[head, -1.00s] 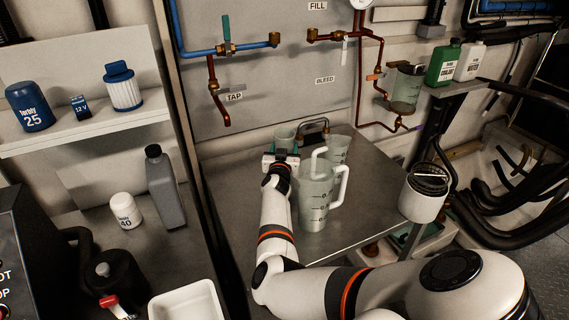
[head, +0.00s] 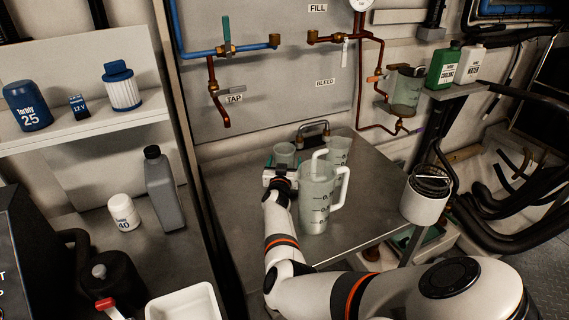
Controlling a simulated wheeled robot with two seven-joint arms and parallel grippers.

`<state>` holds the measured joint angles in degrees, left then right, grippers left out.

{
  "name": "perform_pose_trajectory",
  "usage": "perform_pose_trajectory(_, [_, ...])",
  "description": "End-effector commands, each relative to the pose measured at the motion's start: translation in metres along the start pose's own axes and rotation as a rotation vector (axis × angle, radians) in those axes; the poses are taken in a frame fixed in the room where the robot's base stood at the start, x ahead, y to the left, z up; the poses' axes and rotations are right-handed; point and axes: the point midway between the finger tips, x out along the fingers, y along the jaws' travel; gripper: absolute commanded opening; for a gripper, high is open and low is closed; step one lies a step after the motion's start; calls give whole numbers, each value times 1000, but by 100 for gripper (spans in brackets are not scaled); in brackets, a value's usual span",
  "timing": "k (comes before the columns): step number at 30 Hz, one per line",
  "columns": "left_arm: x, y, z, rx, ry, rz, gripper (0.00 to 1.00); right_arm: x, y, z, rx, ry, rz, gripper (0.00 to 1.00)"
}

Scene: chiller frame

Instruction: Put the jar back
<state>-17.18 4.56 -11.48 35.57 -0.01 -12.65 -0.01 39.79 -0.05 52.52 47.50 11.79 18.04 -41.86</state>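A small clear jar (head: 284,151) is at the left rear of the metal worktop (head: 245,220). My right gripper (head: 283,162), on the arm coming in from the lower right, has its teal-tipped fingers on both sides of the jar and appears shut on it. The gripper hides the jar's lower part, so I cannot tell whether it touches the worktop. A large graduated jug (head: 316,205) with a white handle stands just right of the gripper, and another clear vessel (head: 338,150) stands behind it. My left gripper is not in view.
A white canister (head: 425,197) is at the worktop's right edge. A green bottle (head: 443,66) and a white bottle (head: 470,63) are on the right shelf. The front left of the worktop is clear.

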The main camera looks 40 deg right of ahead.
Motion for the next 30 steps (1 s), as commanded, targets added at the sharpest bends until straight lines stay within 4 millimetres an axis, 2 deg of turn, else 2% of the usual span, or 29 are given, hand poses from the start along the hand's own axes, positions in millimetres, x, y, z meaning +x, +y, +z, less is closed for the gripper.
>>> perform_pose_trajectory(7, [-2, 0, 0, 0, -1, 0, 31, 0, 0, 2, 0, 0, 0, 80])
perform_pose_trajectory(11, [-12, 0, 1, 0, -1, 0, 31, -6, 0, 7, -2, 2, 1, 80])
perform_pose_trajectory(17, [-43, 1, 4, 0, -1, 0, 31, -36, 0, 11, -3, 4, 2, 80])
perform_pose_trajectory(21, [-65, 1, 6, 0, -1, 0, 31, -63, 0, 11, -3, 4, 1, 80])
perform_pose_trajectory(30, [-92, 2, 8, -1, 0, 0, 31, -110, 0, 7, -1, 2, 1, 80])
